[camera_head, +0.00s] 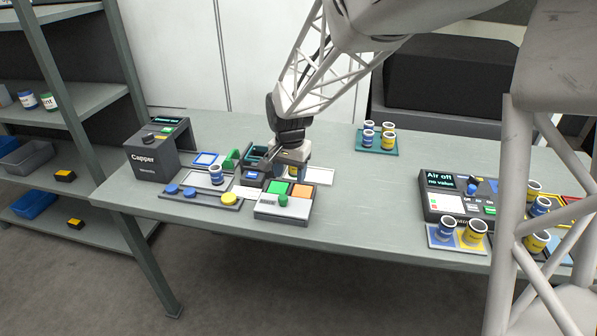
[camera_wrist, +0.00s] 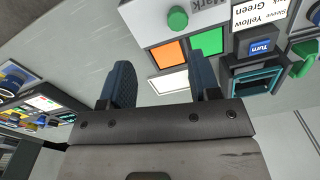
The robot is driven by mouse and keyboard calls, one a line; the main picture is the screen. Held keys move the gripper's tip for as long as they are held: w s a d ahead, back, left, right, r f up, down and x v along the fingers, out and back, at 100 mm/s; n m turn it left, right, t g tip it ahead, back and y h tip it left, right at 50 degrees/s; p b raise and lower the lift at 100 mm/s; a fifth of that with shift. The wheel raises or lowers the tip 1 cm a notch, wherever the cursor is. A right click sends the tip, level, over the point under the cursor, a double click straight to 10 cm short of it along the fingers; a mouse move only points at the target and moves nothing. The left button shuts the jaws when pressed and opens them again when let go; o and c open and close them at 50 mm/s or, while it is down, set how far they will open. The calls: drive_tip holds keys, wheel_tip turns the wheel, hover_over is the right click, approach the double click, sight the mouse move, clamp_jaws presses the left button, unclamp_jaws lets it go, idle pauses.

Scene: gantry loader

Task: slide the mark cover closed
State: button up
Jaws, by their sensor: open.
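The mark unit (camera_head: 268,208) is a low grey box near the front edge of the table. Its cover carries a green knob (camera_head: 283,200) on the near side, and a green pad (camera_head: 276,187) and an orange pad (camera_head: 301,190) lie bare behind it. In the wrist view the "Mark" lettering is cut by the top edge, with the green knob (camera_wrist: 178,18), orange pad (camera_wrist: 170,53) and green pad (camera_wrist: 207,42) in sight. My gripper (camera_head: 286,163) is open and empty behind the pads; its two fingers (camera_wrist: 163,80) stand apart in the wrist view.
A blue "Turn" block (camera_wrist: 263,46) and teal-rimmed holder (camera_wrist: 258,80) are beside the unit. A capper (camera_head: 152,157) and a tray with blue and yellow knobs (camera_head: 200,195) stand left. Cups on a teal tray (camera_head: 376,148) are behind. Table right of the unit is clear.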

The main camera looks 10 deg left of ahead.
sight(283, 197)
drive_tip(key=shift+w+a+f, duration=0.15)
drive_tip(key=shift+a+f, duration=0.25)
drive_tip(key=shift+a, duration=0.25)
drive_tip(key=shift+w+a+f, duration=0.15)
drive_tip(key=shift+a+f, duration=0.2)
drive_tip(key=shift+a, duration=0.3)
drive_tip(key=shift+f, duration=3.9)
drive_tip(key=shift+c, duration=0.2)
clamp_jaws()
